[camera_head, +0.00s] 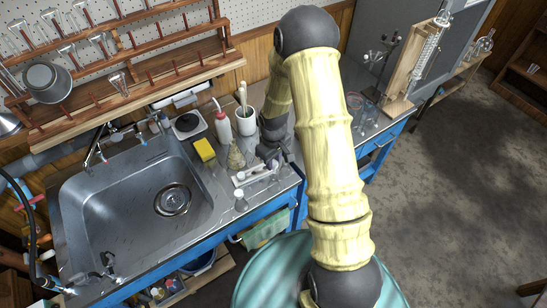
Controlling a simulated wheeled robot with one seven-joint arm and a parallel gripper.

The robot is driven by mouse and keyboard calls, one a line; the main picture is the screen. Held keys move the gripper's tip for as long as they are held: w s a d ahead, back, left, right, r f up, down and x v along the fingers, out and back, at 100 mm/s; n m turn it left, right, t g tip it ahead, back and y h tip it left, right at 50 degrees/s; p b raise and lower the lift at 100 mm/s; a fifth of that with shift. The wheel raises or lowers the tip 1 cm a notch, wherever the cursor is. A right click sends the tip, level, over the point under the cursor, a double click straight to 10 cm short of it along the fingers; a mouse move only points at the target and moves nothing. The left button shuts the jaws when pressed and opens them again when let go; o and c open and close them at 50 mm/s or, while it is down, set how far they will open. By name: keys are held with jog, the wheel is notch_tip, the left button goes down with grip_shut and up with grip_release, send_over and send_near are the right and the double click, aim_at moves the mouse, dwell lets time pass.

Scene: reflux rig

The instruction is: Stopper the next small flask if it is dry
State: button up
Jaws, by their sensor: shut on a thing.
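My gripper (268,157) is low over the counter right of the sink, partly hidden by my own arm. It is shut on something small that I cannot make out. A small clear flask (240,201) stands near the counter's front edge, below and left of the gripper. Clear glassware on a pale tray or cloth (243,181) lies between them; its details are too small to tell. A brownish cone-shaped flask or vessel (236,158) stands left of the gripper. I cannot tell whether any flask is wet inside, and no loose stopper is clear to see.
The steel sink (110,225) fills the left of the counter. A yellow sponge (204,150), a wash bottle (222,124) and a white pot with tools (246,121) stand behind the gripper. A peg rack (140,78) holds glassware above. A glass apparatus (420,60) stands far right.

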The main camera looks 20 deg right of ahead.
aim_at(274, 169)
jog(key=shift+f, duration=0.2)
jog(key=shift+f+b, duration=1.5)
jog(key=shift+f, duration=0.25)
jog(key=shift+f, duration=0.55)
jog(key=shift+f+b, duration=0.5)
jog(key=shift+b, duration=0.1)
dwell(0.6)
jog(key=o, duration=1)
jog(key=shift+o, duration=0.2)
